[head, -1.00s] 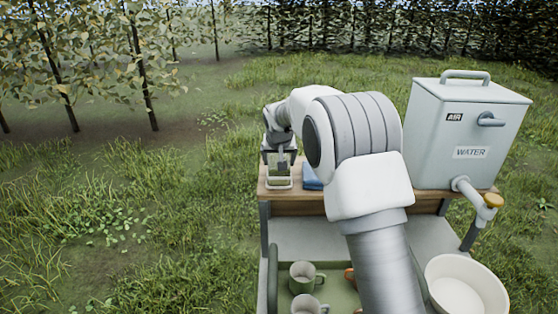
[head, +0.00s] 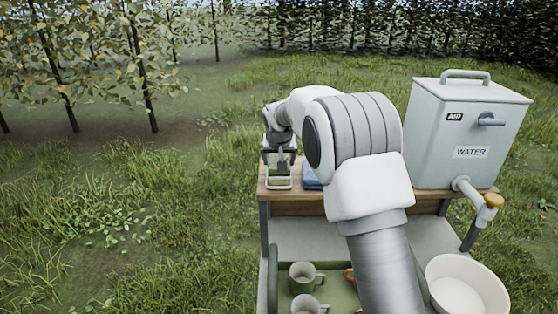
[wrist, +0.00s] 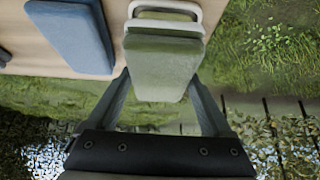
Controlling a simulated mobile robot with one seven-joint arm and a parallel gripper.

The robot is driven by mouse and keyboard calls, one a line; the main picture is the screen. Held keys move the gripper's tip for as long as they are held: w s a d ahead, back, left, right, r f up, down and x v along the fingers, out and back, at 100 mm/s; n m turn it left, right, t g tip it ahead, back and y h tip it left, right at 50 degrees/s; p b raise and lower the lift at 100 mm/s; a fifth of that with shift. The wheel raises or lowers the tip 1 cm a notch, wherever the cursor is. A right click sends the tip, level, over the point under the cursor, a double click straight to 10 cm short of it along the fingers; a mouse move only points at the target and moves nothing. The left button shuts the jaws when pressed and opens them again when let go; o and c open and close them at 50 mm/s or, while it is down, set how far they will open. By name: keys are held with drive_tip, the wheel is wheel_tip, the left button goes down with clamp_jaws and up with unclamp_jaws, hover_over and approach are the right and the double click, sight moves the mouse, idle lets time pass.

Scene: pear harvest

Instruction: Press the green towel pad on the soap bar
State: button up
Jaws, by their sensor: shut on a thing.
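My gripper (wrist: 161,76) is shut on the green towel pad (wrist: 162,62), with a finger on each side of it. In the head view, my gripper (head: 281,162) is over the white soap dish (head: 279,187) at the shelf's left end. In the wrist view, the dish's pale rim (wrist: 198,12) shows beyond the pad's far end. A pale strip inside the rim may be the soap bar; the pad hides most of that area. I cannot tell whether the pad touches the soap.
A folded blue cloth (head: 312,177) lies right of the dish on the wooden shelf (head: 300,196). A water tank (head: 464,130) with a tap stands at the right. Mugs (head: 302,277) and a white basin (head: 462,288) are below. Grass lies beyond the shelf's left edge.

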drive_tip(key=shift+s+f, duration=0.1)
drive_tip(key=shift+f, duration=0.05)
drive_tip(key=shift+r+p, duration=2.2)
drive_tip(key=shift+r, duration=1.45)
drive_tip(key=shift+f, duration=0.1)
